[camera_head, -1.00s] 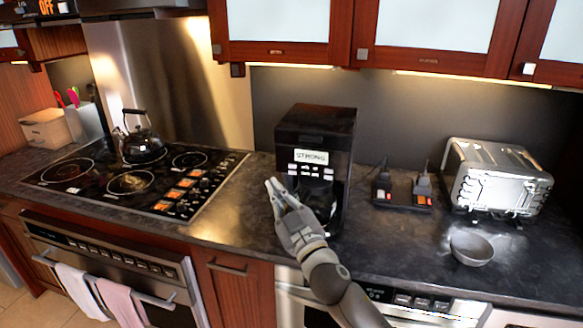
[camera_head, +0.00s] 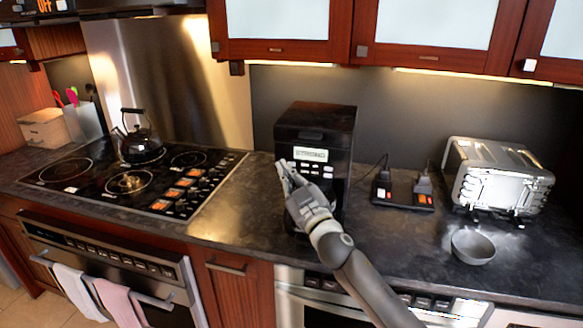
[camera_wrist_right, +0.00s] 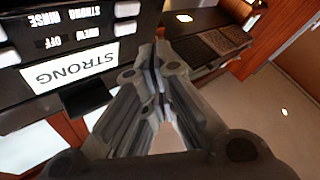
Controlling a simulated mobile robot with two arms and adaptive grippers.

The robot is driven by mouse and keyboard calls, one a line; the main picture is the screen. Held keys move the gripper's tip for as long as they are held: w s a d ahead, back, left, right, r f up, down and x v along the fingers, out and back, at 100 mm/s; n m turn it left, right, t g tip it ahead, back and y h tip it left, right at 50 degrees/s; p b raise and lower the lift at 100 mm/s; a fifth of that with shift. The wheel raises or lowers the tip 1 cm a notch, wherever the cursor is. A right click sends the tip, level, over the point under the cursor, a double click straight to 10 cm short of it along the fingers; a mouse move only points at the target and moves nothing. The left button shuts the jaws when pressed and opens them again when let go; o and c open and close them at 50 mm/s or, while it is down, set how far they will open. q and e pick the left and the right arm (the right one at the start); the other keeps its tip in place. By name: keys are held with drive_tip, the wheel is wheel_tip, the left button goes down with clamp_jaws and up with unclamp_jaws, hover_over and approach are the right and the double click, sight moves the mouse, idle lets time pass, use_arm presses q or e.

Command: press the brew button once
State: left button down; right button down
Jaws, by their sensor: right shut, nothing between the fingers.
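The black coffee machine (camera_head: 318,122) stands on the counter. Its lit display (camera_head: 310,154) reads STRONG, with rows of pale buttons below. In the right wrist view, the display (camera_wrist_right: 70,68) is large and upside down. Small labels, including RINSE, STRONG and OFF, lie beside white buttons (camera_wrist_right: 126,29); one blurred label looks like BREW. My right gripper (camera_head: 283,168) is shut and empty, at the left part of the button panel, hiding some buttons. Its fingertips (camera_wrist_right: 157,55) appear close to the panel; I cannot tell whether they touch. My left gripper is not in view.
A stove (camera_head: 125,182) with a kettle (camera_head: 140,145) is on the left. A black device with red switches (camera_head: 402,194), a toaster (camera_head: 500,180) and a grey bowl (camera_head: 473,247) are on the right. Cabinets (camera_head: 280,50) hang above.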

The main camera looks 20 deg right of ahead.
drive_tip(key=shift+w+d, duration=0.4)
drive_tip(key=shift+w, duration=0.1)
idle(1.2)
drive_tip(key=shift+w+d, duration=0.2)
drive_tip(key=shift+w, duration=0.15)
drive_tip(key=shift+w+d, duration=0.2)
drive_tip(key=shift+w, duration=0.05)
idle(0.5)
drive_tip(key=shift+s+a, duration=0.4)
drive_tip(key=shift+s, duration=0.25)
